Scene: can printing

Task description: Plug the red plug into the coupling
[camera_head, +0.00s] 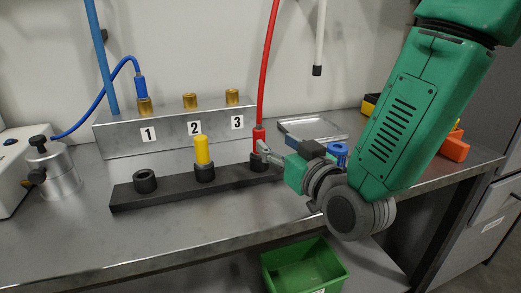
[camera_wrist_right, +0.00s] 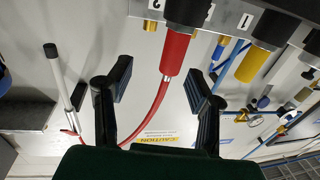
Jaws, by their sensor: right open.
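The red plug (camera_head: 259,139) with its red hose stands upright in the right socket of the black holder strip (camera_head: 225,183). It also shows in the right wrist view (camera_wrist_right: 174,52), between my finger pads and apart from both. My right gripper (camera_head: 268,152) reaches in from the right at the plug's height. In the right wrist view my right gripper (camera_wrist_right: 158,80) is open and empty. The brass couplings 2 (camera_head: 190,101) and 3 (camera_head: 232,97) on the metal block (camera_head: 165,130) are free. A blue plug (camera_head: 141,88) sits on coupling 1 (camera_head: 145,107). My left gripper is not in view.
A yellow plug (camera_head: 202,150) stands in the middle socket; the left socket (camera_head: 145,181) is empty. A metal canister (camera_head: 53,172) is at the left. A metal tray (camera_head: 310,130) lies behind my wrist. A green bin (camera_head: 304,268) is below the front edge.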

